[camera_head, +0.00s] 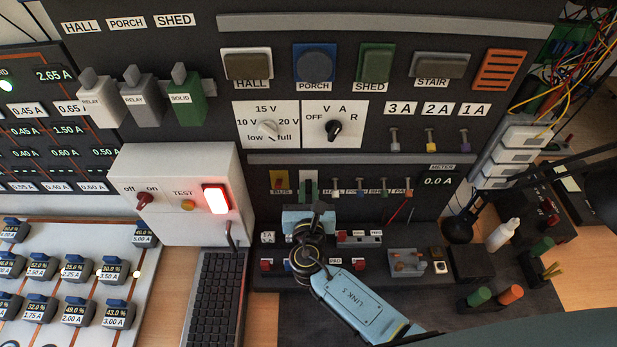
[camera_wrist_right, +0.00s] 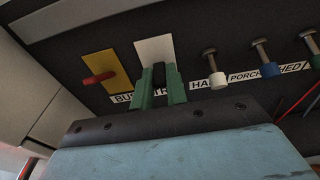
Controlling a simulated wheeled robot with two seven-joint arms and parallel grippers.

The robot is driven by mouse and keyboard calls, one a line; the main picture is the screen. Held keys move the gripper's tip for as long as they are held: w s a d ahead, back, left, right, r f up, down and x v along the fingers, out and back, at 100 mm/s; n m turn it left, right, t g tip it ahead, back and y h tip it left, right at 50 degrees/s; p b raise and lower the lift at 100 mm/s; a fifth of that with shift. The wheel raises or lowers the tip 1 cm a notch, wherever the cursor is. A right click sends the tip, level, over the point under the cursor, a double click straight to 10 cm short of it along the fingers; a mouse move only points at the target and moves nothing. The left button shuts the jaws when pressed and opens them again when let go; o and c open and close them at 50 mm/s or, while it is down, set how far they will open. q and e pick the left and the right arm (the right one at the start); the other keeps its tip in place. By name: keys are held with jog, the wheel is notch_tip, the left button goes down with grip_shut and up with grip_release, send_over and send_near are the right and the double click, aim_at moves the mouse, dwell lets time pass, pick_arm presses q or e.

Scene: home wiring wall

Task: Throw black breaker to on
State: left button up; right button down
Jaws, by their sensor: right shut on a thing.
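The white breaker plate (camera_wrist_right: 154,50) is on the dark wall panel, right of a yellow plate (camera_wrist_right: 100,66) with a red lever. It also shows in the head view (camera_head: 308,176). A black lever (camera_wrist_right: 158,72) stands out from the white plate, between the green fingertips of my right gripper (camera_wrist_right: 161,88). My right gripper (camera_head: 308,197) is shut on this black lever, just in front of the plate. The fingers hide much of the lever, so its on or off position is unclear. My left gripper is not in view.
White, blue and green-tipped toggles (camera_wrist_right: 264,70) labelled HALL, PORCH and SHED stand close to the right. A white box with a lit red button (camera_head: 215,199) is at the left. Red probes (camera_head: 398,209) and small parts lie near the arm.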

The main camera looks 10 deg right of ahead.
jog(key=shift+r+g+p, duration=0.6)
jog(key=shift+g+p, duration=0.4)
jog(key=shift+p, duration=0.25)
jog(key=shift+w+r+g+y, duration=0.15)
jog(key=shift+g+y, duration=0.15)
jog(key=shift+g, duration=0.3)
jog(key=shift+w+r+g+y, duration=0.1)
jog(key=shift+r+g+y, duration=0.05)
jog(key=shift+g, duration=0.45)
jog(key=shift+w+r+g+y, duration=0.1)
jog(key=shift+g+y, duration=0.05)
jog(key=shift+g, duration=0.45)
jog(key=c, duration=1.4)
grip_release()
jog(key=shift+s+r, duration=0.1)
jog(key=shift+s, duration=0.05)
jog(key=v, duration=1.3)
jog(key=shift+r, duration=0.15)
